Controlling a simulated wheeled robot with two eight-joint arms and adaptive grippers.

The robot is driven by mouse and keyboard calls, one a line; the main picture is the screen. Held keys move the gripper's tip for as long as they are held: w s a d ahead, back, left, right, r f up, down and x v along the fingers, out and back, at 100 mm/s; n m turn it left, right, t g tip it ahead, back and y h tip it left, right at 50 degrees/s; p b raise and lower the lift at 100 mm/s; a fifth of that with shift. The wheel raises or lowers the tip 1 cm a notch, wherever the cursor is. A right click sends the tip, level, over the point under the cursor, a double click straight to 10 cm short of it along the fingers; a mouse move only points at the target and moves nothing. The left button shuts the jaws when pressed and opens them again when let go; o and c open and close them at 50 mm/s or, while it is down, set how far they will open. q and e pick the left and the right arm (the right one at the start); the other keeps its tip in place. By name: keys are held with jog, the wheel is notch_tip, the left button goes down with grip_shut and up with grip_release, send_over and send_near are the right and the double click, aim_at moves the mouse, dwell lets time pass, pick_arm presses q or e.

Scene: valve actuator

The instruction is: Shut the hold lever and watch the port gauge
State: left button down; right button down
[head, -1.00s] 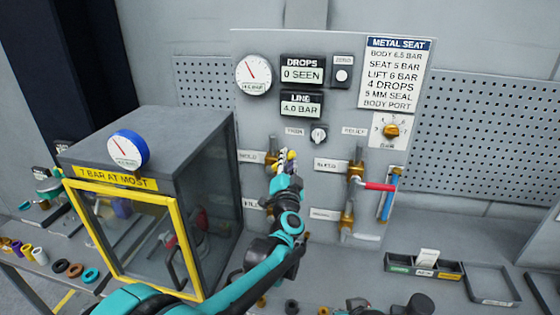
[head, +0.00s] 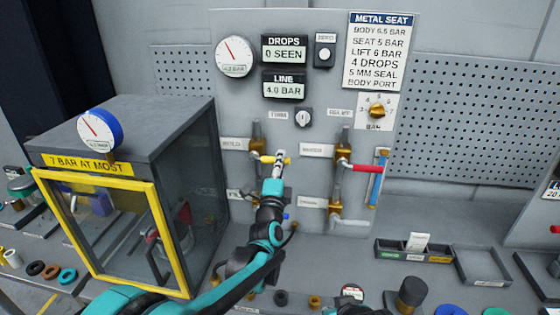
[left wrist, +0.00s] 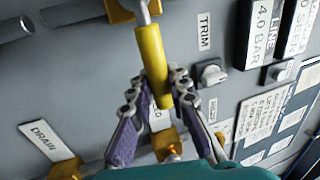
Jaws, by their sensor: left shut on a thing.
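The yellow-handled lever (head: 266,159) is on the brass valve beside the upper-left label (head: 236,144), which is too blurred to read. My left gripper (head: 279,160) is shut on this yellow handle. In the left wrist view the yellow handle (left wrist: 150,58) runs down between the fingertips of my left gripper (left wrist: 158,88). A round white gauge (head: 235,56) is at the panel's upper left; its small readout is blurred. A blue-rimmed gauge (head: 98,130) stands on the grey box. Which one is the port gauge I cannot tell. My right gripper is not in view.
The LINE display (head: 284,86) reads 4.0 BAR and the DROPS display (head: 285,49) reads 0 SEEN. A red-handled valve lever (head: 364,168) sticks out at right. A yellow-framed box door (head: 100,175) stands at left. Trays (head: 482,265) lie on the bench at right.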

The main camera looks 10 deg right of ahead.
pick_arm(q)
jog(key=shift+f+m, duration=0.35)
jog(key=shift+m, duration=0.15)
jog(key=c, duration=1.4)
grip_release()
jog(key=shift+s, duration=0.15)
jog(key=v, duration=1.1)
jog(key=shift+s+a+f, duration=0.1)
jog(key=shift+s+a, duration=0.1)
jog(key=shift+s, duration=0.1)
